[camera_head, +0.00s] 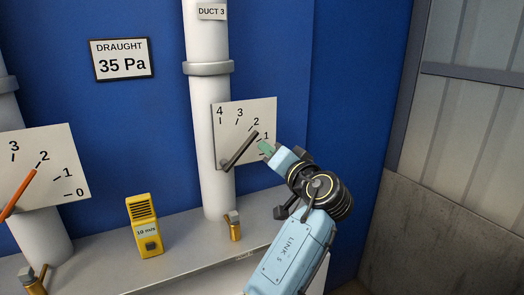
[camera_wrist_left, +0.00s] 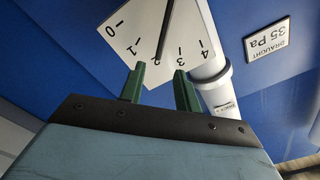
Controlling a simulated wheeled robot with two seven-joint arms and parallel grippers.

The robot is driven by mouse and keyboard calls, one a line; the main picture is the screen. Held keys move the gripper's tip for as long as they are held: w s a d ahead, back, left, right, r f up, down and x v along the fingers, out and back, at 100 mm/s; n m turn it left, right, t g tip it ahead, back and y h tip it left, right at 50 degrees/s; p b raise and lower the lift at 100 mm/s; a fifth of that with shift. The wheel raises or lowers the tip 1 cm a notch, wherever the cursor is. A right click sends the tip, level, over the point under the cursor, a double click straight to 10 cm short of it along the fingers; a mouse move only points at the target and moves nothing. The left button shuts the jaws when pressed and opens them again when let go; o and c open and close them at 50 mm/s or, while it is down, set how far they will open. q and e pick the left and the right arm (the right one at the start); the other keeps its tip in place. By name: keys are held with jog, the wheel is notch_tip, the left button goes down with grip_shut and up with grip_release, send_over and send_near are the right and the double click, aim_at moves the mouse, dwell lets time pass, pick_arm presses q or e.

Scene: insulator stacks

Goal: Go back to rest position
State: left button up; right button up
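My left gripper (camera_head: 266,149) is at the right of the white dial plate (camera_head: 230,115) on the Duct 3 pipe. In the left wrist view its two green fingers (camera_wrist_left: 160,88) stand apart with nothing between them. The dial's dark lever (camera_head: 240,151) slants up to the right, with its tip near the 2 and the 1. In the left wrist view the lever (camera_wrist_left: 165,30) shows beyond the fingers, in front of the plate (camera_wrist_left: 130,35). The fingers look clear of the lever. My right gripper is in neither view.
A second dial plate (camera_head: 62,148) with an orange lever (camera_head: 18,194) is at the left. A yellow meter (camera_head: 146,226) and a small brass fitting (camera_head: 234,226) stand on the grey ledge (camera_head: 188,250). A draught sign reading 35 Pa (camera_head: 121,59) hangs on the blue wall.

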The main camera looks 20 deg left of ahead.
pick_arm(q)
jog(key=shift+v, duration=1.1)
